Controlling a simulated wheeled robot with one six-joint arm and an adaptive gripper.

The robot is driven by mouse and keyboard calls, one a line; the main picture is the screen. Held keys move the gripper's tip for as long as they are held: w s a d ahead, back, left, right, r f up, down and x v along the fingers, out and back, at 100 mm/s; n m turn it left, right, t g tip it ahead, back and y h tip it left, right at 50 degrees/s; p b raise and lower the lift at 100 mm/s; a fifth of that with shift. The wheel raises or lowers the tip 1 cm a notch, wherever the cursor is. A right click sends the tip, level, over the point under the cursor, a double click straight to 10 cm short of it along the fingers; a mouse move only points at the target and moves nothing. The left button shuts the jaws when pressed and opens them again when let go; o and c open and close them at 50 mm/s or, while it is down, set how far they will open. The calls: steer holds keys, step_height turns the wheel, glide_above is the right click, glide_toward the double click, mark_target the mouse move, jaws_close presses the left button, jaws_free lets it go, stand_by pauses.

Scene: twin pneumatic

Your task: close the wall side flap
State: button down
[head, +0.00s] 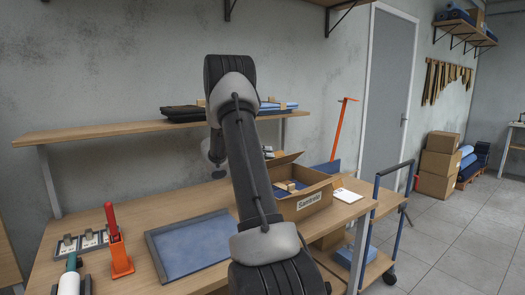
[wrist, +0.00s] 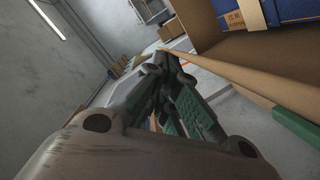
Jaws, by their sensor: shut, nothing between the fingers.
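The open cardboard box (head: 303,203) stands on the workbench, partly behind my arm in the head view. A raised flap (head: 285,160) shows at its back, towards the wall; a front label is visible. In the wrist view, the box wall (wrist: 223,50) is at upper right, with blue packs (wrist: 280,10) inside. A long cardboard flap edge (wrist: 235,84) slants from the fingertips to the lower right. My gripper (wrist: 165,60) is shut and empty, its tips close beside that flap's far end. I cannot tell if they touch.
A blue tray (head: 152,255) and an orange holder with a red-handled tool (head: 120,258) are left on the bench. A shelf (head: 110,133) runs along the wall behind.

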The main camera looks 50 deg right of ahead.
steer(key=s+f+m, duration=0.1)
steer(key=s+f, duration=0.3)
steer(key=f, duration=0.1)
steer(key=shift+s+a+m+t, duration=0.3)
steer(key=shift+s+a, duration=0.05)
steer(key=shift+f, duration=0.1)
stand_by(0.5)
